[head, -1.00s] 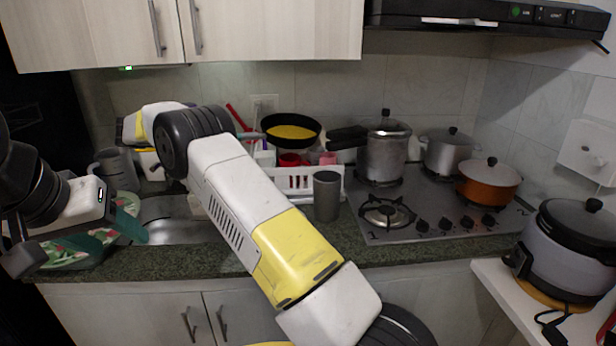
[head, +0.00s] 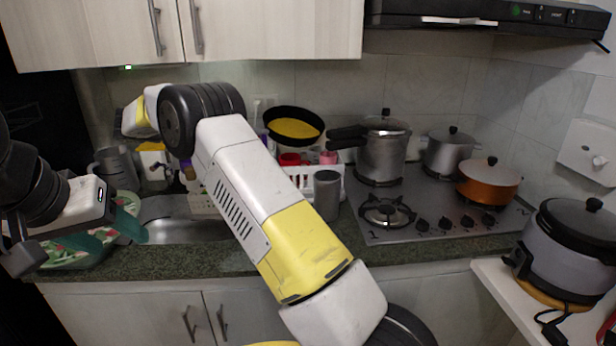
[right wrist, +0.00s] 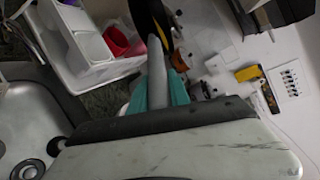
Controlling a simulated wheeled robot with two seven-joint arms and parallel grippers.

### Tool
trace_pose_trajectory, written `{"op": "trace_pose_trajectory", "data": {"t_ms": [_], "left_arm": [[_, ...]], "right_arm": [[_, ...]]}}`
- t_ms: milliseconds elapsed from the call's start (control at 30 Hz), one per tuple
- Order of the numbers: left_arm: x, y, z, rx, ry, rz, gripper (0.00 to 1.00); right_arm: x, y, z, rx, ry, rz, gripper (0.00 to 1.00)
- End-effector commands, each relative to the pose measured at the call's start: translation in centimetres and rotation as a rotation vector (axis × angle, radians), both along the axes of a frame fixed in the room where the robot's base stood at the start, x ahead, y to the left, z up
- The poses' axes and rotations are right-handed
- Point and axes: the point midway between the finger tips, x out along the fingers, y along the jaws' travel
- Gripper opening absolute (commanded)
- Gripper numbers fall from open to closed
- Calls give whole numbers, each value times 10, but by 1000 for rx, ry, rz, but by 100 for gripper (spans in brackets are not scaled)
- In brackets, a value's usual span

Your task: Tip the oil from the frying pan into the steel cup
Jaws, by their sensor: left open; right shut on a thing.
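The black frying pan (head: 275,114) with yellow oil (head: 296,129) in it is held in the air above the white rack, tilted slightly down to the right. The grey steel cup (head: 327,198) stands upright on the counter, below and to the right of the pan, apart from it. My right gripper (right wrist: 162,92) is shut on the pan's grey handle (right wrist: 156,62); in the head view my own arm hides it. A dark and yellow part of the pan (right wrist: 152,20) shows at the wrist view's top. My left gripper (head: 118,238) is open and empty over a leaf-patterned tray at the left.
The white rack (head: 302,180) with red and pink cups stands behind the steel cup. A pressure cooker (head: 382,155), a silver pot (head: 447,155) and an orange pot (head: 488,185) stand on the stove right of it. The sink (head: 185,228) is to the left.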

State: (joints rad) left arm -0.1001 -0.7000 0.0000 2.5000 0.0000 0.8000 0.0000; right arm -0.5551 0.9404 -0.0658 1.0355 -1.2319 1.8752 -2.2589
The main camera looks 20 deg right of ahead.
Motion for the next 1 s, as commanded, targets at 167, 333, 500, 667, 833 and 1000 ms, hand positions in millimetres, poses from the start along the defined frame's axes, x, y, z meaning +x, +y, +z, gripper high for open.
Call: {"op": "trace_pose_trajectory", "data": {"t_ms": [167, 333, 500, 667, 833, 1000], "left_arm": [[0, 0, 0, 0, 0, 0, 57], [0, 0, 0, 0, 0, 0, 57], [0, 0, 0, 0, 0, 0, 57], [0, 0, 0, 0, 0, 0, 57], [0, 0, 0, 0, 0, 0, 57], [0, 0, 0, 0, 0, 0, 57]], "right_arm": [[-3, -2, 5, 7, -26, -1, 0], [-6, -3, 6, 14, -48, -1, 0], [-9, -4, 8, 24, -69, 0, 0], [-11, -5, 10, 31, -89, 1, 0], [-14, -6, 11, 40, -109, 1, 0], [-17, -8, 13, 48, -131, 0, 0]]}}
